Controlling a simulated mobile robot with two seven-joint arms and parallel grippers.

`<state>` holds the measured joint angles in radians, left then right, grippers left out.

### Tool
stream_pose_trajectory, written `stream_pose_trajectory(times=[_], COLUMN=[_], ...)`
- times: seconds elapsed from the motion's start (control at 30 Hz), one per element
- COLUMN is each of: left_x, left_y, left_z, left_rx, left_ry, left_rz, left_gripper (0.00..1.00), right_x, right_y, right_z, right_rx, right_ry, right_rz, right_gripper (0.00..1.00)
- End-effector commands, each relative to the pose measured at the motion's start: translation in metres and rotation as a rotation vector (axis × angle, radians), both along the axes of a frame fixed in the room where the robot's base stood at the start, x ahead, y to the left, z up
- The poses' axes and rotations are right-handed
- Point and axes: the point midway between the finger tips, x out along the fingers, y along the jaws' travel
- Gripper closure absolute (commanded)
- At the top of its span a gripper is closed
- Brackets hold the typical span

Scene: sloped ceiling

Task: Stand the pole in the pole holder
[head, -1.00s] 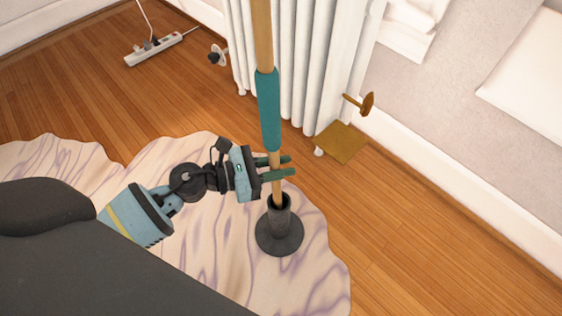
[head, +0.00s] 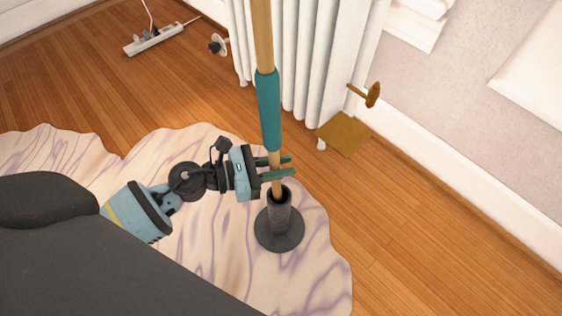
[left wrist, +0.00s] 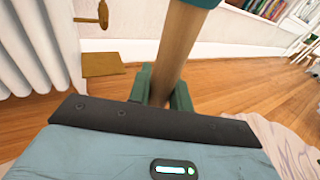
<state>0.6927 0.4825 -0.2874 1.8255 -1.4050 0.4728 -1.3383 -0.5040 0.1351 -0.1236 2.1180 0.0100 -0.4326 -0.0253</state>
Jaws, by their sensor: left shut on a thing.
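The pole (head: 263,40) is light wood with a teal sleeve (head: 269,110). It stands nearly upright and runs out of the top of the head view. My left gripper (head: 288,166) is shut on the bare wood below the sleeve; the left wrist view shows the pole (left wrist: 176,50) between its green fingers (left wrist: 161,88). The pole holder (head: 279,215) is a dark grey tube on a round base. The pole's lower end overlaps the tube's mouth in the head view; I cannot tell whether it is inside or just above. My right gripper is not in view.
The holder stands on a wavy-edged, purple-veined rug (head: 225,265) over a wood floor (head: 430,250). A white radiator (head: 300,60) is behind the pole. A brass plate (head: 343,134) and a brass knob (head: 372,95) are at right. A power strip (head: 154,40) lies at the back left.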

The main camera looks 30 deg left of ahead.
Motion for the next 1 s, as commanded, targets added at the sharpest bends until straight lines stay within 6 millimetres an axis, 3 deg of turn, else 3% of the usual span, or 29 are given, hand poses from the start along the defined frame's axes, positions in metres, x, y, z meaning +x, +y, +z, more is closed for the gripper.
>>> stream_pose_trajectory(times=[0.53, 1.0], left_x=[0.001, 0.001], left_y=[0.000, 0.000], left_z=[-0.031, -0.056], left_rx=[-0.002, -0.002], left_ry=[-0.004, -0.003], left_rz=[0.000, 0.000], left_gripper=[1.00, 1.00], right_x=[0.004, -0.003], right_y=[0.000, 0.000], right_z=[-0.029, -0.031], right_rx=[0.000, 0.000], right_ry=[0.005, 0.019], right_rz=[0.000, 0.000], right_gripper=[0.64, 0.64])
